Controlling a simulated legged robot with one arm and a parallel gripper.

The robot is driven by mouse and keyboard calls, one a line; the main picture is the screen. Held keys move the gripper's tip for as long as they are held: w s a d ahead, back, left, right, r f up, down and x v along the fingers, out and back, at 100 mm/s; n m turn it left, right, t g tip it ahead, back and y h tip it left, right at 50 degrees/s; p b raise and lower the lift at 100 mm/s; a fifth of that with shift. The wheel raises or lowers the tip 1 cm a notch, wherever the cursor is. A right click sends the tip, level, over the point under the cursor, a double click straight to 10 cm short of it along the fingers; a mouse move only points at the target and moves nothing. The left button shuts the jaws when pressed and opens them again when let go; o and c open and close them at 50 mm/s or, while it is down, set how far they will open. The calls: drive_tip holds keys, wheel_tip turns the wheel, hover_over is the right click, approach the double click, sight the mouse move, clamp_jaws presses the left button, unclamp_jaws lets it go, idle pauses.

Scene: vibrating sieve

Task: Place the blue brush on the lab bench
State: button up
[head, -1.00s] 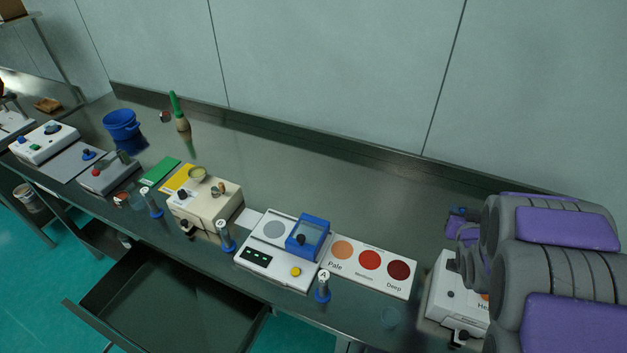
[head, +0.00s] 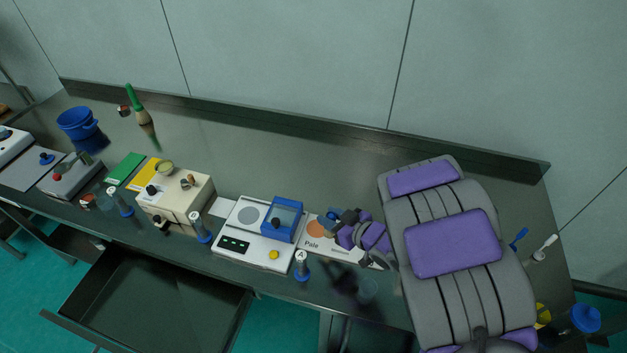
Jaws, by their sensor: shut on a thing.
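My gripper (head: 348,222) is over the bench beside the blue-lidded balance, above the colour card. It is shut on a small blue object (head: 332,214) at its tips, too small and partly hidden to identify surely as the blue brush. The lab bench (head: 300,160) is a long dark reflective surface along the wall. A slim blue-handled item (head: 519,238) lies at the bench's right end beside a white-handled one; I cannot tell whether it is a brush.
A white balance (head: 235,262) with a blue cover and a colour card (head: 315,232) are near my gripper. A beige machine (head: 175,200), labelled vials, a green-handled brush (head: 135,103) and a blue bucket (head: 77,122) stand left. An open drawer (head: 150,300) juts out front. The back middle of the bench is clear.

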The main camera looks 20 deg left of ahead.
drive_tip(key=shift+w+a+f+b, duration=0.5)
drive_tip(key=shift+w+f, duration=0.35)
drive_tip(key=shift+w, duration=1.65)
drive_tip(key=shift+w+a+f+b, duration=0.5)
drive_tip(key=shift+w+f, duration=0.35)
drive_tip(key=shift+w, duration=1.65)
drive_tip(key=shift+w+a+f+b, duration=0.4)
drive_tip(key=shift+w+a+f, duration=0.35)
drive_tip(key=shift+w, duration=1.75)
drive_tip(key=shift+d, duration=0.15)
drive_tip(key=o, duration=1.1)
drive_tip(key=shift+f, duration=0.1)
drive_tip(key=p+v, duration=0.2)
drive_tip(key=v, duration=1)
drive_tip(key=shift+s, duration=0.15)
drive_tip(key=shift+d, duration=0.1)
